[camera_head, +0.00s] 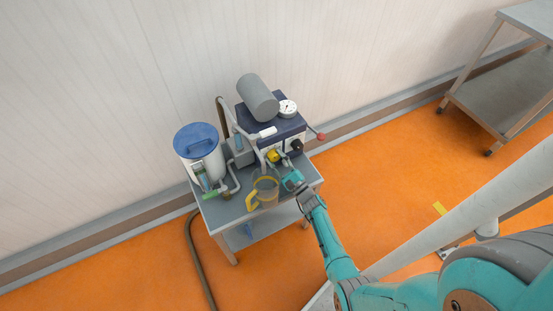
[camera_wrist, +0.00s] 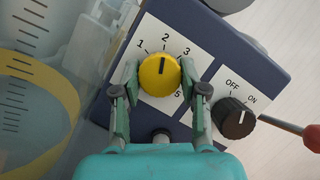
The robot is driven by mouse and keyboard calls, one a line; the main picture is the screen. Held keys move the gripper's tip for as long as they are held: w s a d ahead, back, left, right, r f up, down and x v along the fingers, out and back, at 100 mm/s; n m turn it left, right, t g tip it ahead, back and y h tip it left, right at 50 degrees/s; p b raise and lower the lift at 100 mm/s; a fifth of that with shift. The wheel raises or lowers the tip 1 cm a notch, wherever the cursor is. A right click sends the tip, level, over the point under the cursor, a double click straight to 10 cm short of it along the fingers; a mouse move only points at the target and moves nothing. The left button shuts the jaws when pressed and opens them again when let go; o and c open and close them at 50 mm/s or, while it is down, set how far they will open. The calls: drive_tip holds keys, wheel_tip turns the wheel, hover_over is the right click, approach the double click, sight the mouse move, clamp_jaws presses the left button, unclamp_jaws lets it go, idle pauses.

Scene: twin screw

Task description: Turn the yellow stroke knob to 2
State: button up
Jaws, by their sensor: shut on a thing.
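The yellow stroke knob (camera_wrist: 159,76) sits on a white dial label on the dark blue machine (camera_wrist: 262,66). Its black pointer line points up at about the 2. The 1, 2, 3 and 5 show around it; the 4 is hidden behind the right finger. My gripper (camera_wrist: 159,68) is shut on the knob, one finger on its left side and one on its right. In the head view the yellow knob (camera_head: 273,156) is on the machine's front, with my gripper (camera_head: 285,168) close against it from the lower right.
A black OFF/ON knob (camera_wrist: 233,118) is just right of my fingers; a red-tipped lever (camera_wrist: 311,137) lies beyond it. A blue-lidded container (camera_head: 197,139) is further left.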

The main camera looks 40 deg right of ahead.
idle(0.3)
drive_tip(key=o, duration=1.1)
drive_tip(key=shift+o, duration=0.2)
drive_tip(key=v, duration=1.2)
